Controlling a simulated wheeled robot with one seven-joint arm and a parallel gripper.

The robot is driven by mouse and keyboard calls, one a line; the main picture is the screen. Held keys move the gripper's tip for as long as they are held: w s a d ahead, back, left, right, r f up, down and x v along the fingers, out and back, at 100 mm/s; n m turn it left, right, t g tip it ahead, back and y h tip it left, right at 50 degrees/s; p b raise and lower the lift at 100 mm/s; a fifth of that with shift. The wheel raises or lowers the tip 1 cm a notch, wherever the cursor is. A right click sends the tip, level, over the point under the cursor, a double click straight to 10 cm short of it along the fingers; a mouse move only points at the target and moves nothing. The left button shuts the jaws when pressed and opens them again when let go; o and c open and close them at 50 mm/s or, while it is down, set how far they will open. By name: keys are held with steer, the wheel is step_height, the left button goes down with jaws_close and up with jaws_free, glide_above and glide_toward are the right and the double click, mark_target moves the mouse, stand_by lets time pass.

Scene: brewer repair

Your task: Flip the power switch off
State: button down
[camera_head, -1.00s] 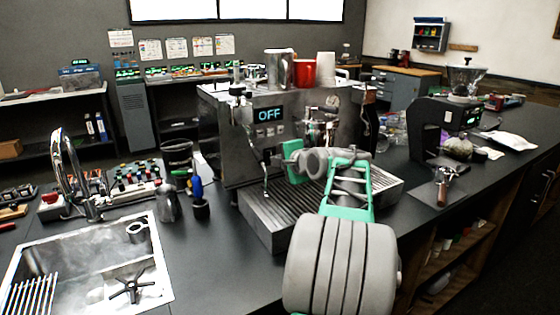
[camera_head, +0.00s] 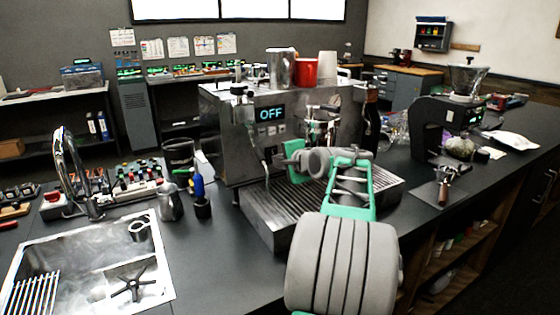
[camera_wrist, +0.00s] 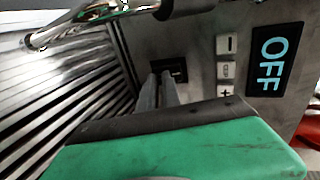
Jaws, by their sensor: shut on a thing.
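The power switch (camera_wrist: 178,70) is a small black rocker set in a dark recess on the espresso machine's metal front, in the wrist view. The espresso machine (camera_head: 232,140) stands on the counter in the head view, and its display (camera_head: 270,114) reads OFF. The display also shows sideways in the wrist view (camera_wrist: 274,62). My gripper (camera_wrist: 166,80) is at the switch, its two narrow fingertips close together and shut on it. The fingertips cover part of the switch. In the head view my gripper (camera_head: 284,160) is against the front panel, above the drip tray, and the switch cannot be made out.
The slatted drip tray (camera_head: 262,212) lies below my gripper. A portafilter (camera_head: 320,120) hangs at the group head, close to my wrist. Cups, including a red one (camera_head: 306,72), stand on top. The sink (camera_head: 60,262) is left and a grinder (camera_head: 436,130) right.

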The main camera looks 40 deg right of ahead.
steer(key=shift+w+f, duration=0.1)
steer(key=shift+f, duration=0.5)
steer(key=shift+w+r+p, duration=0.1)
steer(key=shift+r+p, duration=0.7)
steer(key=shift+p, duration=0.1)
steer(key=shift+r, duration=0.4)
steer(key=shift+s, duration=0.25)
steer(key=v, duration=1.3)
steer(key=shift+s, duration=0.35)
steer(key=shift+a, duration=0.1)
